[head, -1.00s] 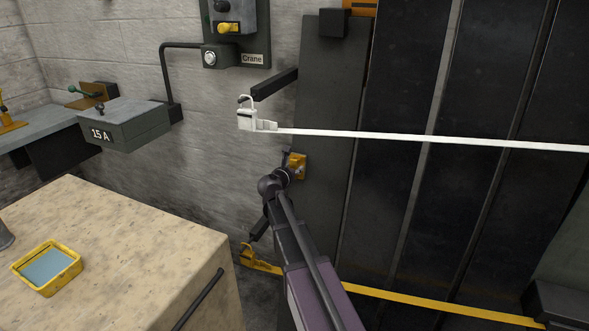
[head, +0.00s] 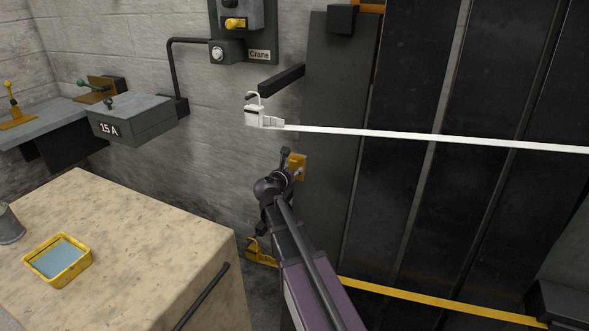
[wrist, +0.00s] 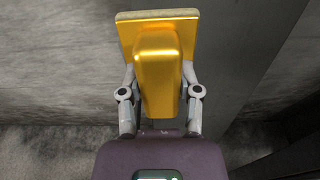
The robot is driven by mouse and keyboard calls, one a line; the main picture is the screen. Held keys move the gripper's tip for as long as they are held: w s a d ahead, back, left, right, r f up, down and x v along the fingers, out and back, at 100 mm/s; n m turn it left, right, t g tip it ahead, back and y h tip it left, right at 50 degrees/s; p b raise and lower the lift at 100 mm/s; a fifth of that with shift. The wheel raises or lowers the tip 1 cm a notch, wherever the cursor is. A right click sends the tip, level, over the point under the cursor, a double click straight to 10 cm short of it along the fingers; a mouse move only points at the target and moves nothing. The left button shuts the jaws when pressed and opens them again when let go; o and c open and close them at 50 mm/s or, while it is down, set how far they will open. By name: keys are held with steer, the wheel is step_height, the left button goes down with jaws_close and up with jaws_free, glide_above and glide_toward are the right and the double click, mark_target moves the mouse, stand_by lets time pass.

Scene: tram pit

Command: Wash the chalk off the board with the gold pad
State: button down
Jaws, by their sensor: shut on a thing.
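My gripper (wrist: 160,95) is shut on the gold pad (wrist: 158,65), with a grey finger on each side of its raised grip. The pad's flat face and pale edge point away from my wrist. In the head view the gold pad (head: 298,163) shows just past the end of my arm, in front of a dark grey wall panel (head: 325,110). My gripper in the head view is mostly hidden behind the arm. I cannot make out a chalk board or chalk marks in either view.
A yellow tray of bluish water (head: 58,260) and a grey cup (head: 8,226) stand on the pale worktop (head: 140,220) at lower left. A white bar (head: 420,138) crosses above my gripper, with a yellow bar (head: 440,303) below. A grey 15 A box (head: 135,120) juts from the wall.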

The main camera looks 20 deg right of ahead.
steer(key=shift+s+a, duration=0.1)
steer(key=shift+p+v, duration=0.3)
steer(key=shift+v, duration=1.1)
steer(key=shift+r, duration=0.1)
